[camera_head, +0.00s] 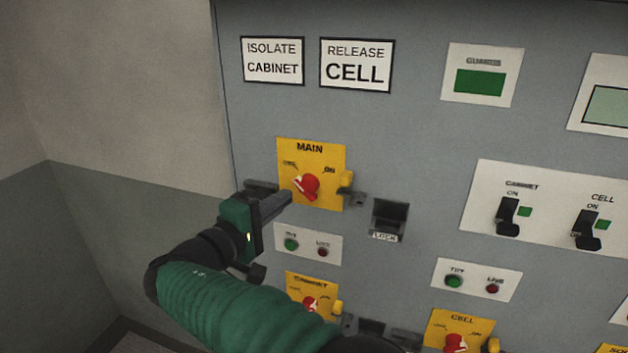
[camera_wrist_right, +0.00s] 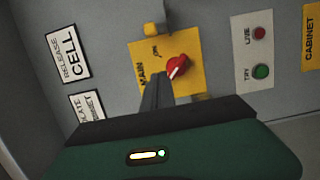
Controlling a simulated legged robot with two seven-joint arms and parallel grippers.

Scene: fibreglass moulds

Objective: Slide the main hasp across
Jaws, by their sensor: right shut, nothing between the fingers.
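The yellow MAIN plate (camera_head: 322,163) is on the grey cabinet front, with a red rotary knob (camera_head: 307,186) at its middle. A small yellow tab (camera_head: 346,180), which looks like the main hasp, is at the plate's right edge above a grey bracket (camera_head: 357,199). My right gripper (camera_head: 288,198) is shut and empty, its tips at the plate's lower left, left of the knob. In the wrist view, the shut fingers (camera_wrist_right: 157,90) point at the plate (camera_wrist_right: 150,58) beside the knob (camera_wrist_right: 177,67); the tab (camera_wrist_right: 151,29) is beyond. I cannot tell whether the tips touch anything. My left gripper is out of view.
A lock block (camera_head: 389,217) juts out right of the MAIN plate. Below are an indicator panel (camera_head: 308,243) and the yellow CABINET plate (camera_head: 312,293), partly behind my arm. CABINET and CELL switches (camera_head: 508,215) are at the right. Free space lies left of the cabinet.

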